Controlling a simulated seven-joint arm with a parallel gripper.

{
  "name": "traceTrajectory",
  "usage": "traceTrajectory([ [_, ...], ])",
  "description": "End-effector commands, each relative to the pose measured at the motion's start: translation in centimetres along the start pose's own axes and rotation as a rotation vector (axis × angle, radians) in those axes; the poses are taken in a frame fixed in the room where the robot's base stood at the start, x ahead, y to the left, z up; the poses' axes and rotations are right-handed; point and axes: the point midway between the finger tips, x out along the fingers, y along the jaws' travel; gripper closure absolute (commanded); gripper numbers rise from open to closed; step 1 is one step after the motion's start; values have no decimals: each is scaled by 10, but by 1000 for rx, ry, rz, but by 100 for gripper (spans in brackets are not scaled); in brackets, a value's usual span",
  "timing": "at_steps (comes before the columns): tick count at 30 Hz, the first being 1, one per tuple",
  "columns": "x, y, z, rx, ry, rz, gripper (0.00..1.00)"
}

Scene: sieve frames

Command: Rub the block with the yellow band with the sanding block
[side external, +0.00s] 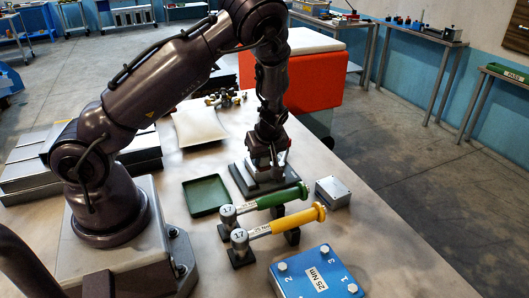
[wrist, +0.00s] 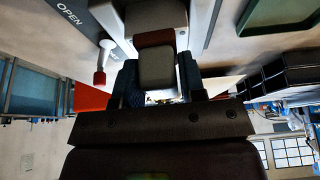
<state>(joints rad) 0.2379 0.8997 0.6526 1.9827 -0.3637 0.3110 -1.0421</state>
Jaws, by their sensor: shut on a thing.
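My gripper (side external: 265,166) points down over a dark grey plate (side external: 238,177) on the table. In the wrist view my gripper (wrist: 160,88) is shut on a small grey block with a brown-red part (wrist: 155,62), which looks like the sanding block. A larger pale grey body shows beyond it, in line with the held block; I cannot tell whether they touch. I see no yellow band on any block in either view. The underside of the held block is hidden.
A green tray (side external: 205,196) lies left of the plate. Two hammer-like tools, with a green handle (side external: 283,196) and a yellow handle (side external: 290,222), rest in front. A grey metal box (side external: 332,192) and a blue "25 Nm" block (side external: 316,275) stand right and front. A white cushion-like piece (side external: 199,127) lies behind.

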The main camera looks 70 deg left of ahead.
Motion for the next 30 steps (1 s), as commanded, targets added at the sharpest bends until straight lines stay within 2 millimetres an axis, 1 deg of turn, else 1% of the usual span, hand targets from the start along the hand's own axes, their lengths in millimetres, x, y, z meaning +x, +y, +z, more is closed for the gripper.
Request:
traceTrajectory([
  [1,2,-1,-5,-1,0,-2,85],
  [12,15,-1,-36,-1,-1,-3,85],
  [18,21,-1,-50,2,-2,-3,85],
  [19,20,-1,-45,6,-2,-3,85],
  [30,6,0,-13,5,-2,-2,85],
])
